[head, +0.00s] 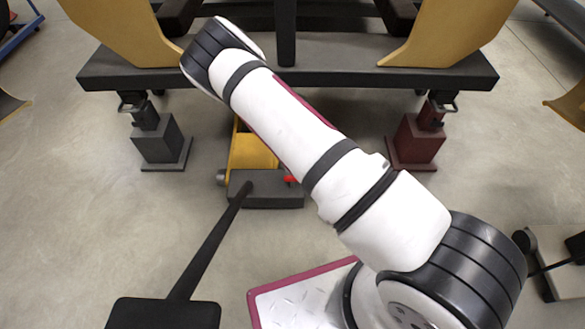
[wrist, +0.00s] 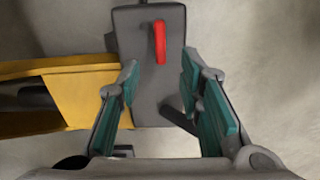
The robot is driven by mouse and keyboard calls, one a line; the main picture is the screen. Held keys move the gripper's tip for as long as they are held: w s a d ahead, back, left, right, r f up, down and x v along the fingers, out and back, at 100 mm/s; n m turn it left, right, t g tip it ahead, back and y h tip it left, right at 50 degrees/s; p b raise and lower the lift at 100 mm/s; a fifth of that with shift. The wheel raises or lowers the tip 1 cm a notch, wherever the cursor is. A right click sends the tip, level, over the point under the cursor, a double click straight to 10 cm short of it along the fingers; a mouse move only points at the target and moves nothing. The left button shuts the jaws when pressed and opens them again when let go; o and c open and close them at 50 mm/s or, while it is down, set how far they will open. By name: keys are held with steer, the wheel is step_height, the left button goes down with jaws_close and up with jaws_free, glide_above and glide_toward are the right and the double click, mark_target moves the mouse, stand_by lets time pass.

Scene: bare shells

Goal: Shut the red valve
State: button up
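The red valve is a small lever handle (wrist: 159,42) on a dark grey block (wrist: 130,42). In the wrist view it points along the picture's height, near the block's far end. In the head view only a small part of the red valve (head: 290,179) shows beside my arm, on the dark block (head: 268,200). My gripper (wrist: 160,75) is open, its teal-padded fingers apart with nothing between the tips. In the wrist view the red handle appears just beyond the fingertips, roughly in line with the gap; the exact distance is unclear. My arm hides the gripper in the head view.
The dark block joins a yellow body (head: 250,152). A long dark bar (head: 212,245) runs from it to a wide dark end. Above is a dark beam (head: 330,75) with yellow supports, standing on a grey stand (head: 160,145) and a dark red stand (head: 415,142). Open concrete floor lies at left.

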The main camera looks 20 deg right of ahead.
steer(key=shift+r, duration=1.15)
